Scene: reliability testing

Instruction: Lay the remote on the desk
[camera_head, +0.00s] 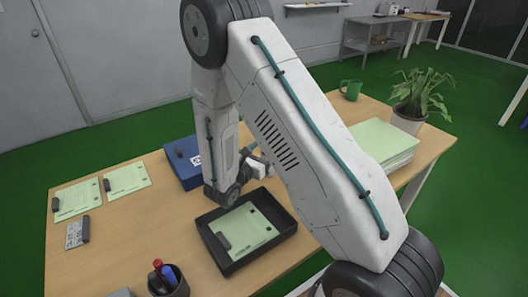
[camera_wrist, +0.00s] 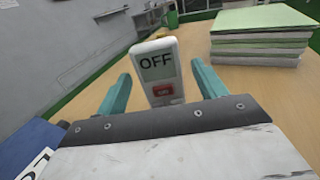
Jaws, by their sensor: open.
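A white handheld device (camera_wrist: 158,72) with a grey screen reading OFF and a red button stands between my gripper's fingers in the wrist view; I take it to be the remote. My gripper (camera_wrist: 161,75) has its two teal fingers apart, one on each side of the device, with gaps showing on both sides. In the head view the white device (camera_head: 256,165) shows partly beside my wrist, low over the desk (camera_head: 150,220). My arm hides much of the gripper there. What the device's lower end rests on is hidden.
A black tray (camera_head: 286,226) holding a green sheet stands in front of my gripper. A blue box or binder (camera_head: 184,161) is at its left. Paper stacks (camera_head: 384,143), a plant (camera_head: 420,95), a green mug (camera_head: 351,90) and a pen cup (camera_head: 168,283) stand around. Wood is bare left of the tray.

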